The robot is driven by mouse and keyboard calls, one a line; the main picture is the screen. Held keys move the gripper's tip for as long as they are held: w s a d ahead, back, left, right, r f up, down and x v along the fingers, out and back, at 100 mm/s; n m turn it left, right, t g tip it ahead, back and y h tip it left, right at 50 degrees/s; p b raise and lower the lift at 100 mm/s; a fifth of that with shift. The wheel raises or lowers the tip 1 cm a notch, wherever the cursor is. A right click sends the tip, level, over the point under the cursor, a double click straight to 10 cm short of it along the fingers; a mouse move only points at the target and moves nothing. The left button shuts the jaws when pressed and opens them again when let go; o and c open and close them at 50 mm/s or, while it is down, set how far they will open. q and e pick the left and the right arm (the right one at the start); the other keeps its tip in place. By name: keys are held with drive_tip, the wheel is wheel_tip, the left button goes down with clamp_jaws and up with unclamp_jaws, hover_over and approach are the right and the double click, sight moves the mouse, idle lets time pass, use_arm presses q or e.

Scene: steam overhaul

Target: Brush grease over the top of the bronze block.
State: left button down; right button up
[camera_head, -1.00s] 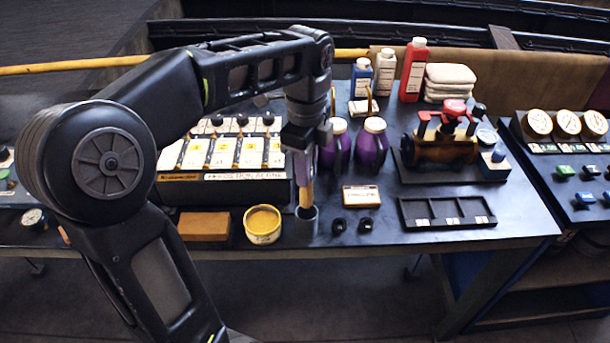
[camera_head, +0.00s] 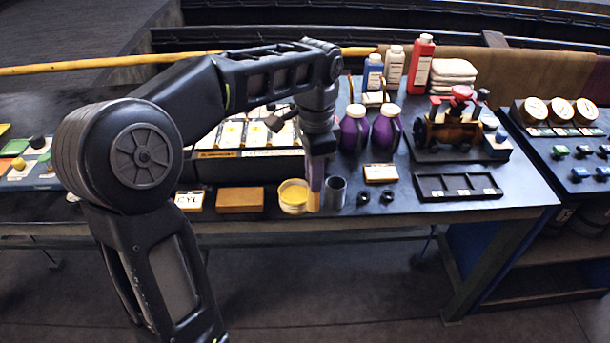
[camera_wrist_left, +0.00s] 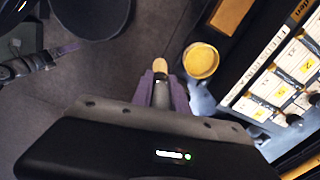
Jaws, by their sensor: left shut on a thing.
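My left gripper (camera_head: 317,178) is shut on a brush (camera_head: 314,202), which points down in front of the workbench's front edge. In the left wrist view the brush's pale tip (camera_wrist_left: 162,66) sticks out beyond the fingers (camera_wrist_left: 161,92). A round tin of yellow grease (camera_head: 293,194) stands just left of the brush; it also shows in the left wrist view (camera_wrist_left: 201,60), apart from the tip. The bronze block (camera_head: 240,201) lies left of the tin, its top bare, and partly shows in the left wrist view (camera_wrist_left: 231,14). My right gripper is not in view.
A dark grey cup (camera_head: 335,192) stands right of the brush. Purple bottles (camera_head: 388,130), a small labelled box (camera_head: 381,174) and a black divided tray (camera_head: 458,187) stand farther right. A panel with white cards (camera_head: 248,160) lies behind the block and tin.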

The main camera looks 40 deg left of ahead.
use_arm(q)
drive_tip(key=w+d+f+n, duration=0.6)
drive_tip(key=d+f+n, duration=0.2)
drive_tip(key=d+f, duration=0.3)
drive_tip(key=shift+w+d+f, duration=0.3)
drive_tip(key=shift+w, duration=0.1)
